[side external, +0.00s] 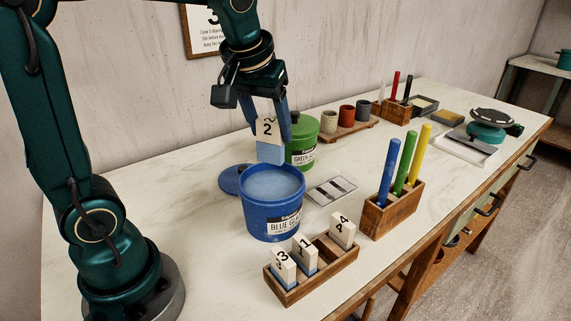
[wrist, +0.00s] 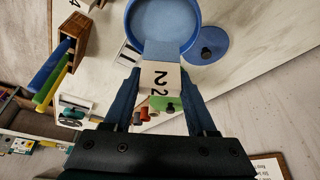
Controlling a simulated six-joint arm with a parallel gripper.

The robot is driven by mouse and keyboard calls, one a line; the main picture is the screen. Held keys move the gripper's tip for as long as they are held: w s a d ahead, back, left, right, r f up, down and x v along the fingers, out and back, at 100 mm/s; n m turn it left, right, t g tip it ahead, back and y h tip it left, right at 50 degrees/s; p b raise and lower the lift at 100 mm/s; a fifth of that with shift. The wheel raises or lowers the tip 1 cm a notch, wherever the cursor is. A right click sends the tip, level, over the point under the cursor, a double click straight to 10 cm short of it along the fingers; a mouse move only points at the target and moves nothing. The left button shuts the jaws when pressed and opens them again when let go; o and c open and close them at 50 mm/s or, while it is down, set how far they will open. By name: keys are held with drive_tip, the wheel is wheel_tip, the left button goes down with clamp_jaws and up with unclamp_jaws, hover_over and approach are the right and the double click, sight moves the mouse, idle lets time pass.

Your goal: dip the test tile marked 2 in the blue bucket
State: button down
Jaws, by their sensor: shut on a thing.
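The test tile marked 2 (side external: 267,129) is upright between the fingers of my gripper (side external: 268,136), which is shut on it. Its upper part is white with a black 2; its lower part is blue. It also shows in the wrist view (wrist: 160,78), between my gripper's fingers (wrist: 160,84). The blue bucket (side external: 262,216) stands open on the table, filled with light blue liquid. The tile's lower end appears just above the bucket's far rim; the exact gap is unclear. In the wrist view the tile's end overlaps the edge of the bucket (wrist: 129,24).
A wooden rack (side external: 318,278) holds tiles 3, 1 and 4 in front. A blue lid (side external: 231,181) lies left of the bucket. A green bucket (side external: 304,140) stands behind. A wooden block (side external: 393,213) holds coloured sticks at right. Small cups (side external: 347,115) stand farther back.

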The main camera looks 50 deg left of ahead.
sight(269, 159)
drive_tip(key=shift+f, duration=3.35)
drive_tip(key=shift+f, duration=0.55)
drive_tip(key=shift+r, duration=2.95)
drive_tip(key=shift+r, duration=1.5)
